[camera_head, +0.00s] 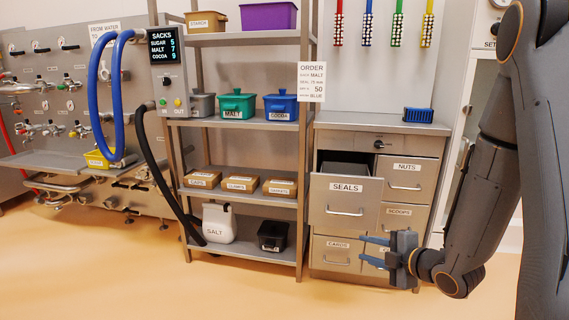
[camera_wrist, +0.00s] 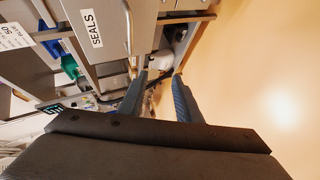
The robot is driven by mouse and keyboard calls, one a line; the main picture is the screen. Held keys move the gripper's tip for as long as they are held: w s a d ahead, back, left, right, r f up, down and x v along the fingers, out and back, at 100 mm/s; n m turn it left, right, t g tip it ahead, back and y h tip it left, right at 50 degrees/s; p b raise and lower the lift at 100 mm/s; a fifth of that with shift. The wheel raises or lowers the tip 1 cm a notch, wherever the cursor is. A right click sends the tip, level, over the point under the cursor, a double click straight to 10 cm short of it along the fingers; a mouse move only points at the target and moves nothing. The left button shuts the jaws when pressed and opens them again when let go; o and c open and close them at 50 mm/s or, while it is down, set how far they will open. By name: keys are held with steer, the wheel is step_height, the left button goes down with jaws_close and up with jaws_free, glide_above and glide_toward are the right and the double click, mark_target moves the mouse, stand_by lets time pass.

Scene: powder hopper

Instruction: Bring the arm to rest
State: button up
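My gripper (camera_head: 376,240) is in front of the lower part of the drawer cabinet in the head view, with its two fingers pointing left. The fingers are apart with nothing between them; they also show in the wrist view (camera_wrist: 160,88). My dark arm (camera_head: 485,190) comes down from the upper right and bends at the lower right. The SEALS drawer (camera_head: 345,208) stands pulled out, above and left of the gripper. It also shows in the wrist view (camera_wrist: 100,25), close beyond the left finger. I see no contact between gripper and drawer.
A shelf rack (camera_head: 243,190) with bins and boxes stands left of the cabinet. A black hose (camera_head: 152,165) hangs at its left side. A blue item (camera_head: 418,115) lies on the cabinet top. The floor (camera_head: 250,295) in front is clear.

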steer(key=s+a+r+m+g+h, duration=0.2)
steer(key=s+a+r+m+g, duration=0.3)
steer(key=s, duration=0.5)
steer(key=s+a+r+m+g+h, duration=0.2)
steer(key=s+a+r+m+g, duration=0.15)
steer(key=s+m, duration=0.5)
steer(key=s+a+r+m+g+h, duration=0.1)
steer(key=s+a+r+m+g, duration=0.3)
steer(key=s, duration=0.8)
steer(key=d+r+m+h+p, duration=0.1)
steer(key=d+r+m+p, duration=0.2)
steer(key=d+r+p, duration=0.5)
step_height(320, 180, up, 2)
steer(key=p, duration=1.1)
steer(key=shift+w+d+r+t, duration=0.2)
steer(key=shift+d+t, duration=0.15)
steer(key=shift+w, duration=0.1)
